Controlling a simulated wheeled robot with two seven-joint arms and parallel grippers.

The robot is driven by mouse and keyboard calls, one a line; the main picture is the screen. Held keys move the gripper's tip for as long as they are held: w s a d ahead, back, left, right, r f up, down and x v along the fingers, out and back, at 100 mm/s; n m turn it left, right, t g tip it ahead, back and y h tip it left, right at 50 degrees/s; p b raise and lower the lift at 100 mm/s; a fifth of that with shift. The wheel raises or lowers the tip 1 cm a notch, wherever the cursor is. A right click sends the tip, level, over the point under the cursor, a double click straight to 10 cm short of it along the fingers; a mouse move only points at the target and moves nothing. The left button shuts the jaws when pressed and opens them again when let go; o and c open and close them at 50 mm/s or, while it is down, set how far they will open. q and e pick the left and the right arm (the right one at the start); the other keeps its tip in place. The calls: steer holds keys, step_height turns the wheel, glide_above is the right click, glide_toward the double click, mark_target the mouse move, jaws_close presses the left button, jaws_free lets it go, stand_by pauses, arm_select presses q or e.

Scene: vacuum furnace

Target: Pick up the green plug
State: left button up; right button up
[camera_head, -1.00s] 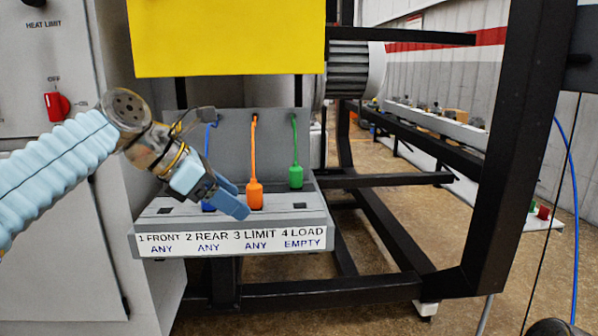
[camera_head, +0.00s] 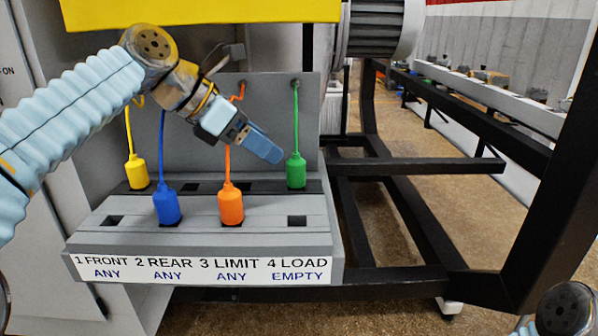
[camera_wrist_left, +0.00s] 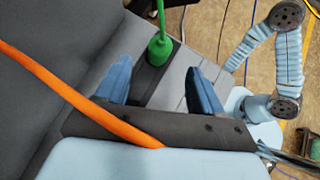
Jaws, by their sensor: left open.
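The green plug (camera_head: 296,171) stands upright in the rear row of the grey socket box, at its right end, with a green cable going up to the back panel. My left gripper (camera_head: 270,152) is open and empty, just left of the green plug. In the left wrist view the green plug (camera_wrist_left: 160,48) lies beyond and between the two blue fingers (camera_wrist_left: 158,82), not gripped. An orange cable (camera_wrist_left: 85,105) crosses in front of the gripper body there. My right arm shows only at the lower right; its fingers are not in view.
The orange plug (camera_head: 231,205) and blue plug (camera_head: 166,204) stand in the front row; the yellow plug (camera_head: 137,172) stands in the rear row. The front socket above "4 LOAD" (camera_head: 297,221) is empty. A black frame (camera_head: 420,167) stands to the right.

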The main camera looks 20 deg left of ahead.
mark_target(303, 169)
arm_select(q)
steer(key=x, duration=1)
steer(key=shift+w+d+b, duration=0.1)
steer(key=shift+d+b, duration=0.15)
steer(key=shift+b, duration=0.05)
steer(key=c, duration=1.1)
